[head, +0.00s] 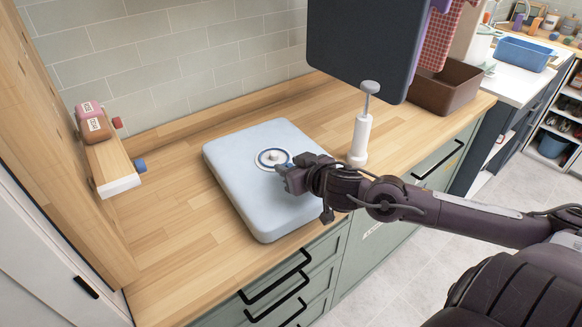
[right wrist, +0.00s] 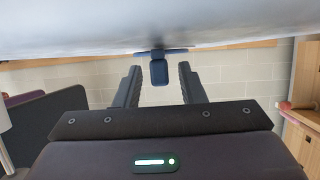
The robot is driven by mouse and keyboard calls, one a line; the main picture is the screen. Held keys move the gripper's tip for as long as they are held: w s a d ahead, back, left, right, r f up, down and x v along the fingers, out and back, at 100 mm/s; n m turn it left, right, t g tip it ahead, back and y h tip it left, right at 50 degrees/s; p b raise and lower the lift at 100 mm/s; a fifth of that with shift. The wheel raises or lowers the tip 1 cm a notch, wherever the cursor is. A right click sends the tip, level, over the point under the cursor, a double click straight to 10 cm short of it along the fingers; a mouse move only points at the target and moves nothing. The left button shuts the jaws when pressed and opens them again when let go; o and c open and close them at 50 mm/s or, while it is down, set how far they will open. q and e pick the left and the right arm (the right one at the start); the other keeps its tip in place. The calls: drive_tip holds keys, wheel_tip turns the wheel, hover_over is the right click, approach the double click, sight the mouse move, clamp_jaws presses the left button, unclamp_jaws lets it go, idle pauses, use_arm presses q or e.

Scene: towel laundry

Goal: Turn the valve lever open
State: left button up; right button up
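A puffy light blue bag (head: 245,200) lies flat on the wooden counter. A round valve (head: 272,157) with a white centre and dark blue ring sits on its top. My right gripper (head: 285,174) is low over the bag, just beside the valve on the near right side. In the right wrist view its two fingers (right wrist: 160,86) are apart. In the head view my gripper hides this tab. My left gripper is not in view.
A white hand pump (head: 360,138) stands right of the bag. A dark panel (head: 365,40) and a brown bin (head: 445,88) are behind it. A wooden shelf (head: 110,165) with small bottles is at the left. The counter left of the bag is clear.

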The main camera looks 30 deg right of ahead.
drive_tip(key=shift+c, duration=0.3)
clamp_jaws()
drive_tip(key=shift+w, duration=0.1)
